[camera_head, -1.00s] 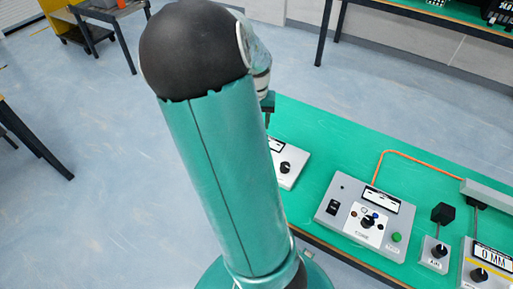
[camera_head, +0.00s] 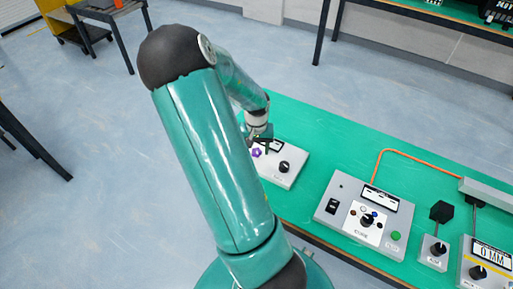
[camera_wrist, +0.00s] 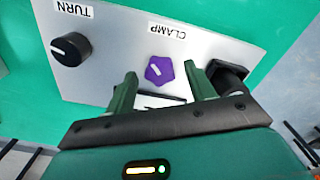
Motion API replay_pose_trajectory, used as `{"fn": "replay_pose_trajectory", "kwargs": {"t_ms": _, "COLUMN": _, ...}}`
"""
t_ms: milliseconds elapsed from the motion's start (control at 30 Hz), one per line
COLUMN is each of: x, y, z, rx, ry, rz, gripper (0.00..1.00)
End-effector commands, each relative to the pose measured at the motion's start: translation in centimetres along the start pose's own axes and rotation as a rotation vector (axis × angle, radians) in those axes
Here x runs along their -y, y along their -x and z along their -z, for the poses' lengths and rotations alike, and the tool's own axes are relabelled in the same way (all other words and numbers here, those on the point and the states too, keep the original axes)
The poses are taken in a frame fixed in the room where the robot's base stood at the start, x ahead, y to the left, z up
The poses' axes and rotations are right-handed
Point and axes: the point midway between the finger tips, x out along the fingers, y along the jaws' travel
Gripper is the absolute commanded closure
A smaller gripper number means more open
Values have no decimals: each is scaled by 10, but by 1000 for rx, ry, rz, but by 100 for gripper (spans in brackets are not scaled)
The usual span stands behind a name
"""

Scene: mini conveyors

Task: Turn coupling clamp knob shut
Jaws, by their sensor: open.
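The clamp knob (camera_wrist: 159,70) is a purple, lobed knob with a white mark, on a light grey panel (camera_wrist: 110,45) under the word CLAMP, which reads upside down in the wrist view. The knob also shows in the head view (camera_head: 256,153), just below my gripper (camera_head: 262,140). In the wrist view my gripper (camera_wrist: 160,82) has its two green fingers apart, one on each side of the knob's near edge. The fingers look empty. I cannot tell whether they touch the knob.
A black TURN knob (camera_wrist: 71,49) sits on the same panel, left of the clamp knob in the wrist view. A dark block (camera_wrist: 229,76) stands close to the right finger. A control box (camera_head: 345,228) with an orange cable (camera_head: 410,155) stands farther right on the green table (camera_head: 320,140).

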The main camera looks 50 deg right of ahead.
Motion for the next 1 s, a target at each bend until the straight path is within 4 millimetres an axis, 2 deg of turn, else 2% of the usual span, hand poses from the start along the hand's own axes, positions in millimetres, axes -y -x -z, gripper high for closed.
{"fn": "replay_pose_trajectory", "kwargs": {"t_ms": 267, "x": 0, "y": -3, "z": 0, "rx": 0, "ry": -1, "rz": 1, "gripper": 46}}
{"fn": "replay_pose_trajectory", "kwargs": {"t_ms": 367, "x": 0, "y": -2, "z": 0, "rx": 0, "ry": -1, "rz": 1, "gripper": 61}}
{"fn": "replay_pose_trajectory", "kwargs": {"t_ms": 500, "x": 0, "y": -2, "z": 0, "rx": 0, "ry": -1, "rz": 1, "gripper": 89}}
{"fn": "replay_pose_trajectory", "kwargs": {"t_ms": 533, "x": 0, "y": -2, "z": 0, "rx": 0, "ry": -1, "rz": 1, "gripper": 90}}
{"fn": "replay_pose_trajectory", "kwargs": {"t_ms": 767, "x": 0, "y": -2, "z": 0, "rx": 0, "ry": -13, "rz": 1, "gripper": 90}}
{"fn": "replay_pose_trajectory", "kwargs": {"t_ms": 1000, "x": 0, "y": -2, "z": 0, "rx": 0, "ry": -97, "rz": 1, "gripper": 90}}
